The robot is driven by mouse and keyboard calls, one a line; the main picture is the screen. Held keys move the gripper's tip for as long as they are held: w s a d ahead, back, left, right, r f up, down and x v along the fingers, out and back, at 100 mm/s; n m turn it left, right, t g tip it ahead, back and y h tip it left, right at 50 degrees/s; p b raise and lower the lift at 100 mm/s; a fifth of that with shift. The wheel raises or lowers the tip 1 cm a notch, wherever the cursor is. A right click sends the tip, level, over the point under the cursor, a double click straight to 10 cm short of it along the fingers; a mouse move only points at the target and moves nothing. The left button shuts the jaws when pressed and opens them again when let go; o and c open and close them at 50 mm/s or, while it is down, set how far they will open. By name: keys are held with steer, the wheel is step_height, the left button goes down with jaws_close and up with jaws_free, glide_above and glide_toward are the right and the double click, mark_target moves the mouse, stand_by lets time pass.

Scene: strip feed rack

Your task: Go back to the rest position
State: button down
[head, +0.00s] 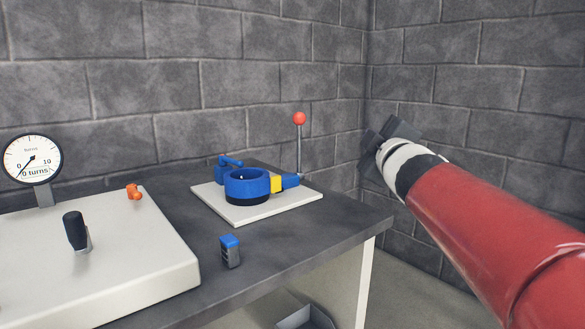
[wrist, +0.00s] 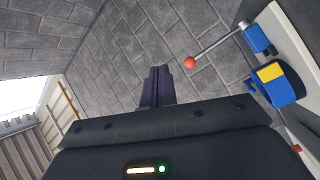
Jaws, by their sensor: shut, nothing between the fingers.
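My gripper (wrist: 157,86) is shut and empty in the wrist view, its two dark fingers together in front of the grey block wall. In the head view my red arm reaches in from the right, and the dark gripper (head: 386,140) is up in the air to the right of the bench, apart from everything on it. The fingertips are hard to make out in the head view.
A dark bench (head: 290,243) carries a blue round device (head: 247,186) on a white plate (head: 237,215), with a red-knobbed lever (head: 299,119). A small blue-topped block (head: 230,252), a white panel (head: 140,262) and a dial (head: 33,158) stand leftward. Walls close the corner.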

steer(key=s+a+f+m+g, duration=0.1)
steer(key=s+f+m+g, duration=0.5)
steer(key=s+f, duration=0.8)
steer(key=s+a+f+m+g, duration=0.2)
steer(key=s+f+m+g, duration=0.4)
steer(key=s+f, duration=0.9)
step_height(320, 180, down, 2)
steer(key=shift+s+f+g+h, duration=0.15)
steer(key=shift+g+h, duration=0.15)
steer(key=shift+g, duration=0.4)
